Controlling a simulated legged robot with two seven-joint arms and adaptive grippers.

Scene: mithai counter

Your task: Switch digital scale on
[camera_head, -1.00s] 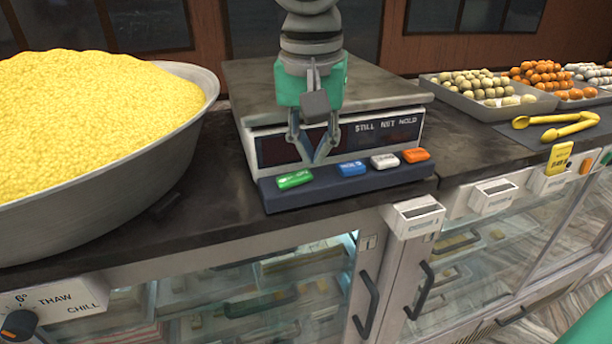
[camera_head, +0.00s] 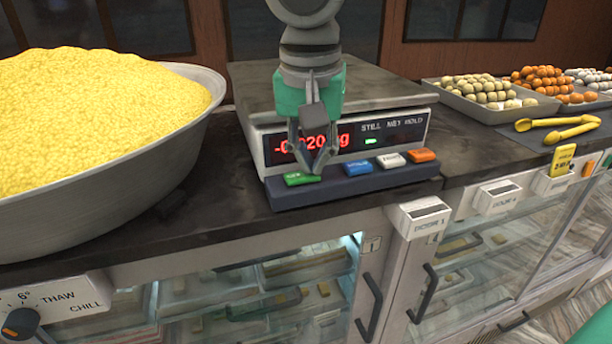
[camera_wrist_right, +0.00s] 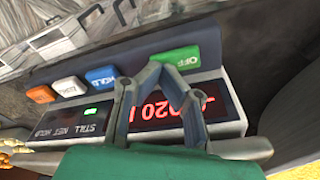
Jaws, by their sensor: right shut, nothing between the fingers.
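The digital scale (camera_head: 256,150) stands on the dark counter, with a flat grey pan on top. Its display (camera_head: 285,147) glows with red digits, partly hidden by my fingers; "-0", "020" and a unit letter show. A small green light (camera_head: 371,141) is lit under "STILL NET HOLD". The front key strip holds a green button (camera_head: 300,179), a blue, a white and an orange one. My left gripper is out of view.
A large metal bowl (camera_head: 110,190) heaped with yellow grains stands close on the left. Trays of round sweets (camera_head: 487,108) and yellow tongs (camera_head: 557,128) lie at the right.

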